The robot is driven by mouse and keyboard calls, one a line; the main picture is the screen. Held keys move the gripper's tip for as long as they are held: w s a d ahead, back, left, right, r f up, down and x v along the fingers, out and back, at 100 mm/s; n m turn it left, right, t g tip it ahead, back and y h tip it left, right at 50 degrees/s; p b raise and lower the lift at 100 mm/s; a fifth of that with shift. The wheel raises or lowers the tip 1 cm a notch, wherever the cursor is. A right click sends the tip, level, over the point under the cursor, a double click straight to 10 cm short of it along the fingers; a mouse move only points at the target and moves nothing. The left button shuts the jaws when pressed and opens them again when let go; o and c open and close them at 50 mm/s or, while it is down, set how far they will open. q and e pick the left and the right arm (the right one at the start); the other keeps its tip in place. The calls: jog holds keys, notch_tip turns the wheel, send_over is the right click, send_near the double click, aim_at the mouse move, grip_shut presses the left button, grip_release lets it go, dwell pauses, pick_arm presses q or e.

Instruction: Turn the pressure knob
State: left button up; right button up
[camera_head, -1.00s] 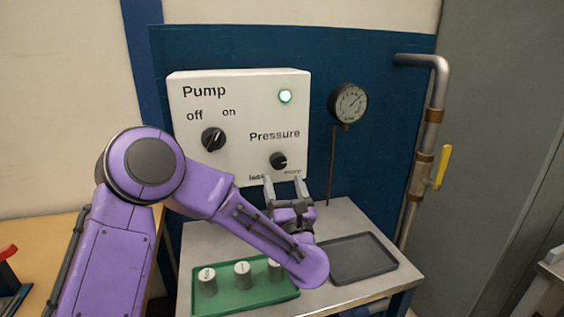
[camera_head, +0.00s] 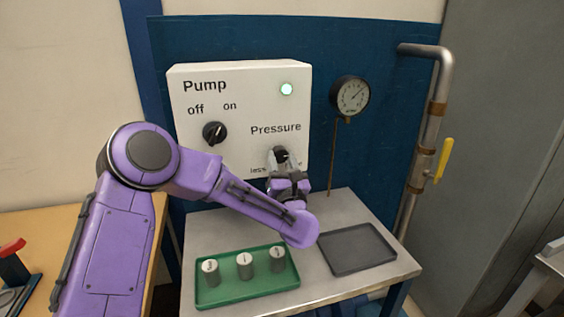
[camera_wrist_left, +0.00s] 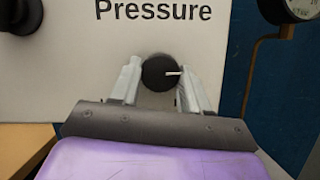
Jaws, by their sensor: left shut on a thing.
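The black pressure knob (camera_head: 281,153) is on the white pump panel (camera_head: 250,100), under the word "Pressure". In the left wrist view the knob (camera_wrist_left: 160,73) has a white pointer line aimed to the right. My left gripper (camera_head: 281,163) is at the panel, with one finger on each side of the knob, shut on it. The fingers (camera_wrist_left: 160,85) also show in the left wrist view. The gripper hides part of the less/more scale. The round gauge (camera_head: 350,97) right of the panel has its needle toward the upper right. My right gripper is not in view.
A green tray (camera_head: 230,293) with several grey weights and an empty dark tray (camera_head: 357,249) are on the metal table. A pipe with a yellow lever (camera_head: 445,160) stands right.

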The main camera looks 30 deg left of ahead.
pick_arm(q)
jog(key=shift+m, duration=0.7)
jog(key=o, duration=1.1)
jog(key=shift+c, duration=0.2)
jog(key=b+v, duration=0.4)
jog(key=v, duration=0.6)
jog(key=shift+s, duration=0.3)
jog(key=shift+d+f, duration=0.1)
jog(key=shift+d, duration=0.05)
